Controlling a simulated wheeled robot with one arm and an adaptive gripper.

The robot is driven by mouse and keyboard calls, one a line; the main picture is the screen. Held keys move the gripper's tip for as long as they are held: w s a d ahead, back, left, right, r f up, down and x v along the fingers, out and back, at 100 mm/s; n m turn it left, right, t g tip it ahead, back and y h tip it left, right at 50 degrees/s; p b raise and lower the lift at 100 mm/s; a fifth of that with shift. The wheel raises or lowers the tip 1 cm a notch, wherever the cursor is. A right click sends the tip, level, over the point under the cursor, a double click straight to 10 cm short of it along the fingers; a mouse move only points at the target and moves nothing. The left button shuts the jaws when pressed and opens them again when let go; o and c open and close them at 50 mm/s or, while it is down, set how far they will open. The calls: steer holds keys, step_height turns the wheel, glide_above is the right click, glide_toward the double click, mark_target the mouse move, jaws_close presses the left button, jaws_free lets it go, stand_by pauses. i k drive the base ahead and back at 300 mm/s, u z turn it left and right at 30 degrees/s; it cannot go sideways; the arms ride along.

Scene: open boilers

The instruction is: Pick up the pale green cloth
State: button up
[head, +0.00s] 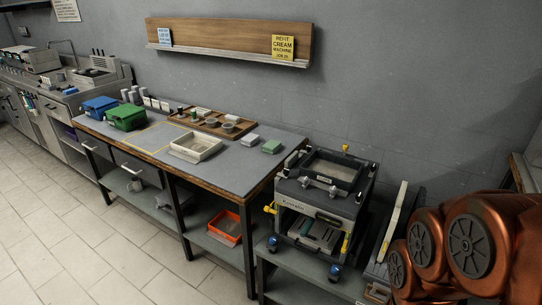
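A pale green cloth (271,146), folded into a small block, lies on the grey workbench (233,168) near its right end. A whitish folded block (250,139), perhaps another cloth, lies just to its left with a small gap. Nothing covers the green cloth. My copper arm links fill the lower right of the head view, well apart from the cloth. My gripper is out of view.
A pale tray (208,149), a wooden tray of parts (213,121), a green bin (125,117) and a blue bin (99,107) stand on the bench. A machine (320,210) stands close right of the bench. An orange tray (226,226) sits below. Tiled floor lies open in front.

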mark_target(272, 147)
steer(key=u, duration=0.7)
steer(key=i, duration=0.6)
steer(key=u, duration=1.1)
steer(key=i, duration=1.35)
steer(key=z, duration=0.5)
steer(key=i, duration=1.1)
steer(key=z, duration=1.05)
steer(key=i, duration=0.25)
steer(key=z, duration=0.3)
